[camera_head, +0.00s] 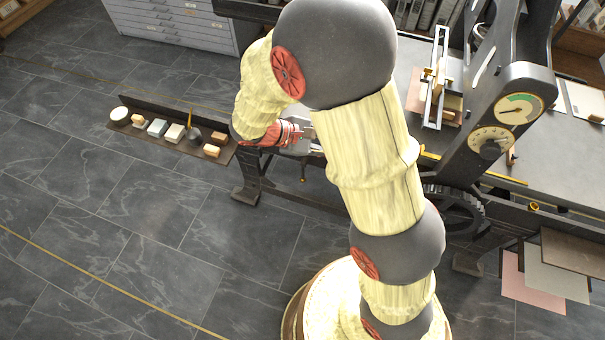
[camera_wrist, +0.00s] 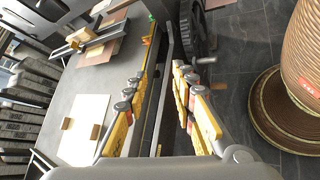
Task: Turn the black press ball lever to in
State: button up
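The black press (camera_head: 345,165) stands behind my arm in the head view. Its dark side rail (camera_wrist: 168,75) runs between my fingers in the wrist view. My gripper (camera_wrist: 160,68) is open, with its yellow-padded fingers on either side of that rail. I cannot tell whether they touch anything. In the head view my gripper (camera_head: 312,142) is at the press's left side, partly hidden by my arm. I cannot make out a black ball lever for certain in either view.
A gear wheel (camera_head: 455,212) and a dial column (camera_head: 490,120) are at the press's right. A low shelf (camera_head: 165,144) with several small blocks stands left. The tiled floor (camera_head: 150,220) at the left front is clear.

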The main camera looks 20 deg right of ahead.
jog(key=w+a+f+n+t+h+b, duration=0.2)
jog(key=w+a+f+n+t, duration=0.15)
jog(key=f, duration=0.45)
jog(key=w+a+f+n+t+h+b, duration=0.15)
jog(key=w+f+n, duration=0.25)
jog(key=f, duration=0.4)
jog(key=n+t+y+b, duration=0.2)
jog(key=n+t+b, duration=0.1)
jog(key=n+t, duration=0.55)
send_near(303, 178)
notch_tip(303, 178, up, 5)
jog(key=w+d, duration=0.2)
jog(key=w, duration=0.1)
jog(key=shift+g, duration=0.25)
jog(key=b+x, duration=0.1)
jog(key=x, duration=0.5)
jog(key=shift+s+f+b, duration=0.1)
jog(key=shift+f+b, duration=0.1)
jog(key=shift+b, duration=0.2)
jog(key=shift+w+d, duration=0.4)
jog(key=shift+d, duration=0.05)
jog(key=c, duration=0.3)
grip_shut()
